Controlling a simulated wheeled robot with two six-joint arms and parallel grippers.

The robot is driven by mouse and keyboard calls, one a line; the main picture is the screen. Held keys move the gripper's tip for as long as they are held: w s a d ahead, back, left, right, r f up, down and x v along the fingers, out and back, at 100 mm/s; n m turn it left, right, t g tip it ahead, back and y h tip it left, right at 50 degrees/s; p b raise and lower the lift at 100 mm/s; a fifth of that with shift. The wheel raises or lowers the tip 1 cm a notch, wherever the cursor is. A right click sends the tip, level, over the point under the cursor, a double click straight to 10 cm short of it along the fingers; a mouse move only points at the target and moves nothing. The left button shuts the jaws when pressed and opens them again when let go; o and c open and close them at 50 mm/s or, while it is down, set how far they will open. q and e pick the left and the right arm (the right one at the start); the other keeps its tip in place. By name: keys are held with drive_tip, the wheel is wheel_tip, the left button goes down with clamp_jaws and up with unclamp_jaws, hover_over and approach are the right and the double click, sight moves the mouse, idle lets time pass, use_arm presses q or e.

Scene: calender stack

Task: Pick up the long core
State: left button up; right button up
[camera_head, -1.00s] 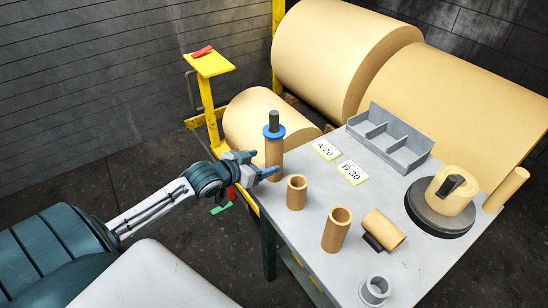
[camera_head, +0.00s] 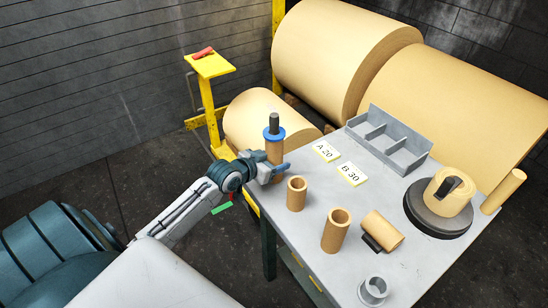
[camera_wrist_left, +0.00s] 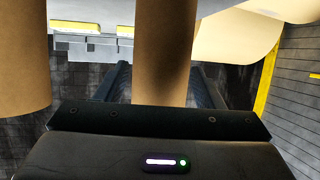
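A tall tan core (camera_head: 274,152) stands upright at the table's left edge, with a blue collar (camera_head: 274,133) and a dark spindle tip above it. I take it to be the long core. My left gripper (camera_head: 273,170) is at its lower part, with one finger on each side. In the left wrist view the core (camera_wrist_left: 165,50) stands between the two fingers, which look open around it; contact is not clear. My right gripper is in neither view.
Shorter cores stand on the table (camera_head: 325,275) close by, one (camera_head: 297,193) just right of my left gripper and another (camera_head: 336,232) nearer. One core (camera_head: 384,229) lies on its side. A grey divider tray (camera_head: 410,160) and a round dark base (camera_head: 432,222) are farther back.

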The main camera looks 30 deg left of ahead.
use_arm(q)
drive_tip(key=c, duration=0.7)
drive_tip(key=shift+c, duration=0.3)
drive_tip(key=shift+r, duration=0.15)
